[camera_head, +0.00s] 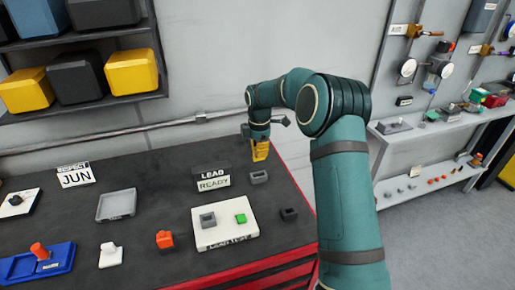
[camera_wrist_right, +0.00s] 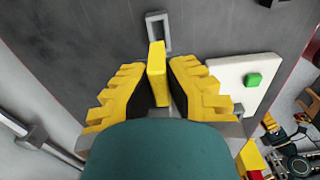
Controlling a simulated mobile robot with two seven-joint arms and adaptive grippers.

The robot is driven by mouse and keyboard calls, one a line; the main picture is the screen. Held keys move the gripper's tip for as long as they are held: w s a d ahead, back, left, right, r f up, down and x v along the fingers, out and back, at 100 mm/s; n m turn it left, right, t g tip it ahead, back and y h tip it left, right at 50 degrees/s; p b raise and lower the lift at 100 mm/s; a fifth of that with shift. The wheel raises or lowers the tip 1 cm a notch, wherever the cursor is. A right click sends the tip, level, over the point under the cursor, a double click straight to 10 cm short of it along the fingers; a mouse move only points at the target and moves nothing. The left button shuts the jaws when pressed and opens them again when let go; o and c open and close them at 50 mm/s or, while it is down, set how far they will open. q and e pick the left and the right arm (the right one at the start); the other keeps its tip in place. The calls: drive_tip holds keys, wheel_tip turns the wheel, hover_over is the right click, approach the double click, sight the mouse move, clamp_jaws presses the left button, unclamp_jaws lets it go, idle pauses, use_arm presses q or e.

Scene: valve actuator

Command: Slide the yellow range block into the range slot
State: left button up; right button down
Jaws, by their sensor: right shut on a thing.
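The yellow range block (camera_wrist_right: 157,72) is a slim upright bar between the fingers of my right gripper (camera_wrist_right: 157,88), which is shut on it. The fingers also have yellow ridged parts. In the head view my right gripper (camera_head: 260,153) is at the back right of the dark bench. A small grey rectangular frame with an opening, which looks like the range slot (camera_head: 259,177), sits just in front of it. In the wrist view the slot frame (camera_wrist_right: 147,30) is just beyond the block's far end. The block appears outside the opening; the gap's height cannot be told. My left gripper is not in view.
A white plate (camera_head: 225,239) with a grey socket and a green button lies in front. A LEAD READY sign (camera_head: 212,179) stands left of the slot. A dark small block (camera_head: 289,214) is near the bench's right edge. A grey tray (camera_head: 116,205) lies further left.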

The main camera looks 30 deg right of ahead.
drive_tip(key=shift+f+b, duration=1.6)
drive_tip(key=shift+f, duration=1.35)
drive_tip(key=shift+p, duration=0.3)
drive_tip(key=shift+f+b, duration=0.95)
drive_tip(key=shift+f, duration=0.75)
drive_tip(key=c, duration=1.1)
unclamp_jaws()
drive_tip(key=shift+o, duration=0.2)
wheel_tip(320, 180, up, 12)
